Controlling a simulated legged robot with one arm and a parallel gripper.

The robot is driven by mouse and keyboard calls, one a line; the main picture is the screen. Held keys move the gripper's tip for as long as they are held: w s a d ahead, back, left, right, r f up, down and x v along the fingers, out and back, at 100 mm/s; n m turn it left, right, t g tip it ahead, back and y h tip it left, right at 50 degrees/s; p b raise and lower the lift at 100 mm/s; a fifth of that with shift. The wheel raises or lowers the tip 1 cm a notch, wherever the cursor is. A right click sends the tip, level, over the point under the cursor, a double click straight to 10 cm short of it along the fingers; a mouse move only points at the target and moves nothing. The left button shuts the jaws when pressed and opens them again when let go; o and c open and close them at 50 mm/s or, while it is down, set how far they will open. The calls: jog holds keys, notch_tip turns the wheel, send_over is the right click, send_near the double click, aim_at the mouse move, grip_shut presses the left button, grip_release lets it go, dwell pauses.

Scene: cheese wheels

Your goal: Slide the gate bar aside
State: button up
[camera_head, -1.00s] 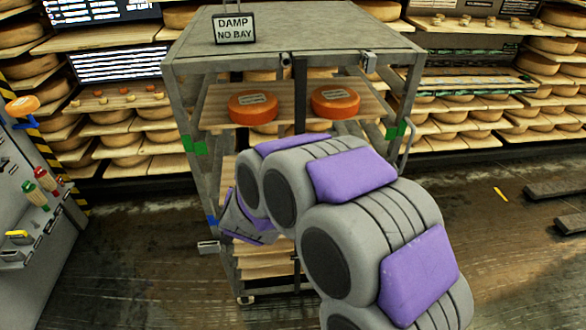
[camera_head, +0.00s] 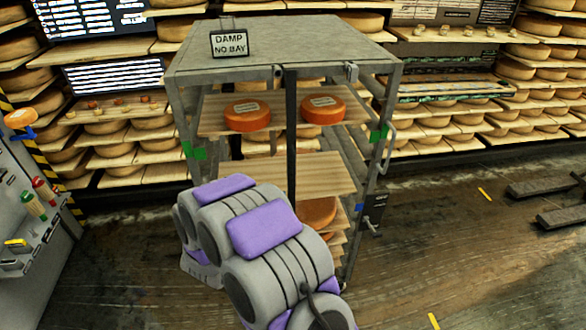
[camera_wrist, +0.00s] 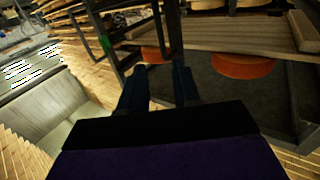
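The rack (camera_head: 290,50) stands in front of me in the head view. A dark upright bar (camera_head: 291,130), which looks like the gate bar, crosses its open front near the middle. Its lower end is hidden behind my arm. Two orange cheese wheels (camera_head: 247,115) (camera_head: 323,109) sit on the upper board behind it. In the wrist view, my gripper (camera_wrist: 160,88) has its two dark fingers apart. A dark bar (camera_wrist: 168,28) runs down towards the gap between them; I cannot tell whether it touches them. The fingertips are hidden in the head view.
A "DAMP NO BAY" sign (camera_head: 229,44) stands on the rack top. A black plate (camera_head: 375,210) sits at the right post beside a handle (camera_head: 389,148). A tool panel (camera_head: 35,215) is at left. Dark pallets (camera_head: 545,188) lie at right. The floor between is open.

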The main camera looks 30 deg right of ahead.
jog(key=b, duration=0.2)
send_over(294, 182)
jog(key=shift+w+d, duration=0.1)
jog(key=shift+w, duration=0.25)
jog(key=shift+c, duration=0.3)
grip_shut()
